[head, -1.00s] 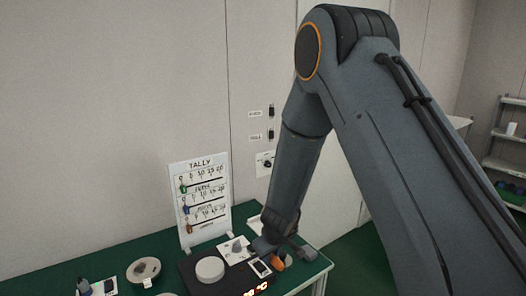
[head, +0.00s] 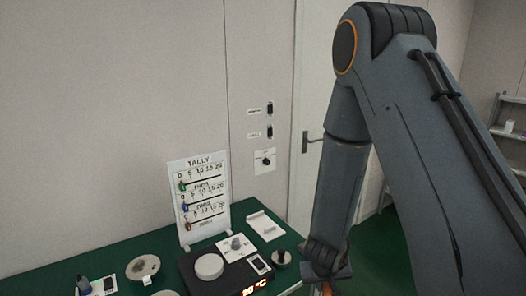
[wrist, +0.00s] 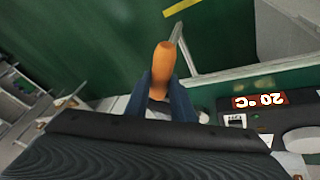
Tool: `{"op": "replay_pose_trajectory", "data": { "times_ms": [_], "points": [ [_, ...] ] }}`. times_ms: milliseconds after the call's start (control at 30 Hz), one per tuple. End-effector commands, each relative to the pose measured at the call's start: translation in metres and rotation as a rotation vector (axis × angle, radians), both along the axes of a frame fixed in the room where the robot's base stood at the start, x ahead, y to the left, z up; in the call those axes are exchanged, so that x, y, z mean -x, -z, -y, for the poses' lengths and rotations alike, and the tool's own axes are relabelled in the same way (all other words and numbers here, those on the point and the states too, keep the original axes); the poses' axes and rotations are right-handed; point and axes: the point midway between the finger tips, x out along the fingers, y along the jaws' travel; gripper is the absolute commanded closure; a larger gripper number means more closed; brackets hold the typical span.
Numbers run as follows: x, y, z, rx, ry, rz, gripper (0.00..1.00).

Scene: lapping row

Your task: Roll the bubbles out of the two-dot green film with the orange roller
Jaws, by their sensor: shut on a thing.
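My gripper (wrist: 165,92) is shut on the orange roller (wrist: 162,65), whose orange handle stands up between the fingers in the wrist view. A bit of orange (head: 326,288) also shows below my wrist at the bottom of the head view, just right of the table's right end. The roller's working end is hard to make out. I cannot pick out the two-dot green film in either view.
The green-topped table (head: 130,259) carries a dark heater unit (head: 215,285) with a temperature readout, a white tally board (head: 200,200), a white rack (head: 265,226) and a round dish (head: 142,268). A small knobbed disc (head: 281,257) is near the right edge. Green floor lies right.

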Motion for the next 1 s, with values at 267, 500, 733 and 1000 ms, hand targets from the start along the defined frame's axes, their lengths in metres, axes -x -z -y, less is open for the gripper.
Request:
{"op": "replay_pose_trajectory", "data": {
  "times_ms": [267, 500, 733, 1000],
  "points": [
    [0.002, 0.019, 0.009, 0.000, 0.040, 0.005, 1.00],
    [-0.006, 0.047, 0.009, 0.000, 0.040, 0.005, 1.00],
    [-0.013, 0.074, 0.009, 0.000, 0.038, 0.005, 1.00],
    [-0.016, 0.082, 0.009, 0.000, 0.038, 0.006, 1.00]
  ]
}}
